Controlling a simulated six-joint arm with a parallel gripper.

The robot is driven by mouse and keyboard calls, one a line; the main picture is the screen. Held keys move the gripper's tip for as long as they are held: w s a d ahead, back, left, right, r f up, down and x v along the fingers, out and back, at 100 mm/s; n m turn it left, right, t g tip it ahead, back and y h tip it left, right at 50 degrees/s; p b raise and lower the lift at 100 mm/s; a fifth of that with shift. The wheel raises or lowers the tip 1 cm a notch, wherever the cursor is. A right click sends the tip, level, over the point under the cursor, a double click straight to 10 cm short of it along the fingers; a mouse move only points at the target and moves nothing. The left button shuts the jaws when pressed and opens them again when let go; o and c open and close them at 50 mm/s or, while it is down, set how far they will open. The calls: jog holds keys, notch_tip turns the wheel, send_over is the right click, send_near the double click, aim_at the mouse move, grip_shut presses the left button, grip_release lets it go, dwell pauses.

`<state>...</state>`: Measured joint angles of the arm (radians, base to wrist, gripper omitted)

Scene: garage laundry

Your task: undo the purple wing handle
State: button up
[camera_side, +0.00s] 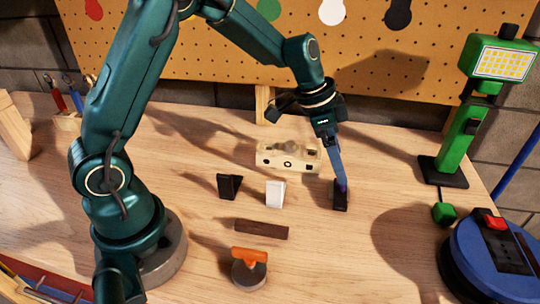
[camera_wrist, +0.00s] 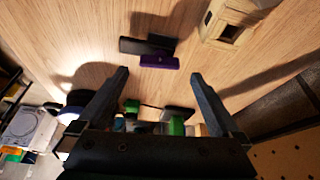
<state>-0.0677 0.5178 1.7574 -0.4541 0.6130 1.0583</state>
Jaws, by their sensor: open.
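The purple wing handle (camera_wrist: 159,62) is a short bar on a small black block (camera_wrist: 147,46), seen near the top middle of the wrist view. In the side view the black block (camera_side: 340,200) stands on the bench right of centre, with only a little purple (camera_side: 342,185) showing. My gripper (camera_side: 341,180) points down at it from above, its fingers covering much of the handle there. In the wrist view my gripper (camera_wrist: 160,73) is open, with the handle in line with the gap between the fingertips. I cannot tell whether either finger touches it.
A cream block with holes (camera_side: 288,158) stands close behind and left. A white wedge (camera_side: 275,193), black wedge (camera_side: 229,186), dark bar (camera_side: 261,229) and orange handle on a round base (camera_side: 249,255) lie left. A green lamp (camera_side: 463,140) and blue reel (camera_side: 480,270) stand right.

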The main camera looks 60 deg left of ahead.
jog(key=shift+x, duration=1.85)
jog(key=c, duration=1.3)
jog(key=n+y, duration=0.1)
jog(key=n, duration=0.3)
jog(key=n+t+y, duration=0.1)
jog(key=n, duration=0.1)
jog(key=shift+d+n+y, duration=0.25)
jog(key=shift+n+y, duration=0.05)
jog(key=shift+n, duration=0.1)
jog(key=shift+s+f+n+y, duration=0.1)
jog(key=shift+n+y, duration=0.3)
jog(key=shift+n, duration=0.7)
jog(key=shift+s+n+y, duration=0.1)
jog(key=shift+n+y, duration=0.3)
jog(key=shift+n, duration=0.7)
jog(key=shift+d, duration=0.1)
